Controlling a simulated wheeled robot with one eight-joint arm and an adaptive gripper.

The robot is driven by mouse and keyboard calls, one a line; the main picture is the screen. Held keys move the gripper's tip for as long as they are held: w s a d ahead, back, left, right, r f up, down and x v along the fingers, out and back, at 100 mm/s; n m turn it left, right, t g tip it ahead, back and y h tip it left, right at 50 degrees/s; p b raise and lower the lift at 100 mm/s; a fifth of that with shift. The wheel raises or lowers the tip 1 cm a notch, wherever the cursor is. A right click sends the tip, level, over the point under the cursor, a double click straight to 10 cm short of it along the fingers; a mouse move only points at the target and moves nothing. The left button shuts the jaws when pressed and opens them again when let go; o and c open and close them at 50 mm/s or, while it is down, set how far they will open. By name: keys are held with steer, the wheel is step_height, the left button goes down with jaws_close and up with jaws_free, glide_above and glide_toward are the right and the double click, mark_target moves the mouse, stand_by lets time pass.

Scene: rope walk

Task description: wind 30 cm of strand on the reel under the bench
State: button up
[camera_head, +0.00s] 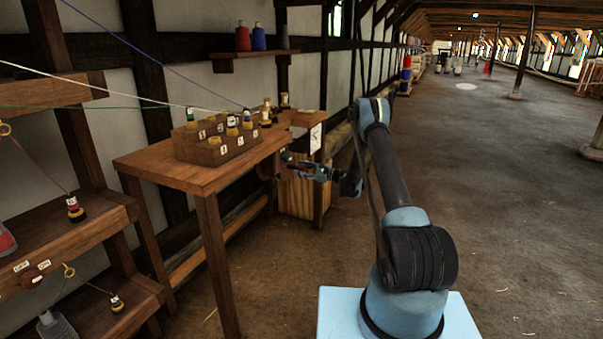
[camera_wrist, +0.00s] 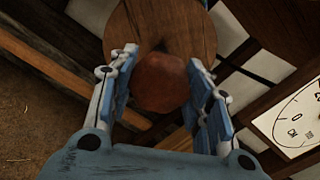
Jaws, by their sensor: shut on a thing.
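My gripper (camera_head: 292,164) reaches in beside the right end of the wooden bench (camera_head: 150,167), below its top. In the wrist view my gripper (camera_wrist: 162,60) is shut on a round reddish-brown knob (camera_wrist: 163,84), with one finger on each side. The knob stands in front of a round wooden disc (camera_wrist: 158,24), which looks like the face of the reel. The bench and my gripper mostly hide the reel in the head view. I cannot make out strand on it.
A white dial (camera_head: 316,138) hangs at the bench's right end and also shows in the wrist view (camera_wrist: 298,120). A wooden box (camera_head: 296,196) stands below. A bobbin rack (camera_head: 213,150) sits on the bench. Strands cross at upper left. The floor at right is open.

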steer(key=o, duration=1.1)
steer(key=shift+d, duration=0.1)
steer(key=v, duration=1.1)
steer(key=shift+s+d, duration=0.1)
steer(key=shift+d, duration=0.3)
